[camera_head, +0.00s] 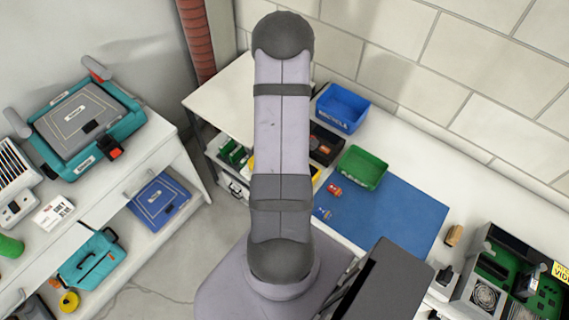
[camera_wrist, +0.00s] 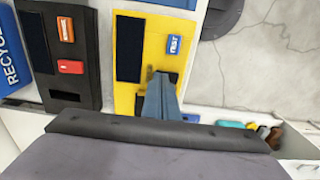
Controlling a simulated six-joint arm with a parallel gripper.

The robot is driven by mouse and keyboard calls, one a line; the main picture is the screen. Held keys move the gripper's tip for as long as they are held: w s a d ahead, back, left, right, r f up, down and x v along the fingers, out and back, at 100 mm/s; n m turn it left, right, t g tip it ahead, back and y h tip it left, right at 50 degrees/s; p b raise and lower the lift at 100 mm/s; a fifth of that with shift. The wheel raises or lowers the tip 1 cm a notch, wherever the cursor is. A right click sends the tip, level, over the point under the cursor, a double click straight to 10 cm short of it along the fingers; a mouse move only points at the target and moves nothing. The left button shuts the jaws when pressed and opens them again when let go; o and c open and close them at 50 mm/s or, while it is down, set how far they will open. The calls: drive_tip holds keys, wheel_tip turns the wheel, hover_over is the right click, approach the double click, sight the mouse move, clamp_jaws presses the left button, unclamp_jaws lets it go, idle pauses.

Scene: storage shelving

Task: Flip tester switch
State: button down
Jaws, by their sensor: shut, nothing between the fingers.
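A yellow tester (camera_wrist: 152,24) fills the middle of the wrist view, with a dark screen (camera_wrist: 130,48) on its left and a blue label marked TEST (camera_wrist: 174,45) on its right. My gripper (camera_wrist: 161,76) is shut and empty, its blue-grey fingers over the lower part of the yellow face. Dark parts show around the fingertips; I cannot tell if they are the switch, or if the tips touch it. In the head view my arm covers my gripper and most of the tester, leaving only yellow slivers (camera_head: 315,172).
A black device (camera_wrist: 84,20) with orange and red parts stands left of the tester. A blue recycle bin (camera_head: 342,108), a green bin (camera_head: 363,168) and two small batteries (camera_head: 334,190) are nearby. The blue mat (camera_head: 395,215) is mostly clear.

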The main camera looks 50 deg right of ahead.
drive_tip(key=shift+d+f, duration=0.1)
drive_tip(key=shift+f, duration=0.15)
drive_tip(key=shift+a, duration=0.2)
idle(0.3)
drive_tip(key=shift+a+r, duration=0.2)
drive_tip(key=shift+a, duration=0.5)
drive_tip(key=shift+d+r, duration=0.1)
drive_tip(key=shift+r, duration=0.05)
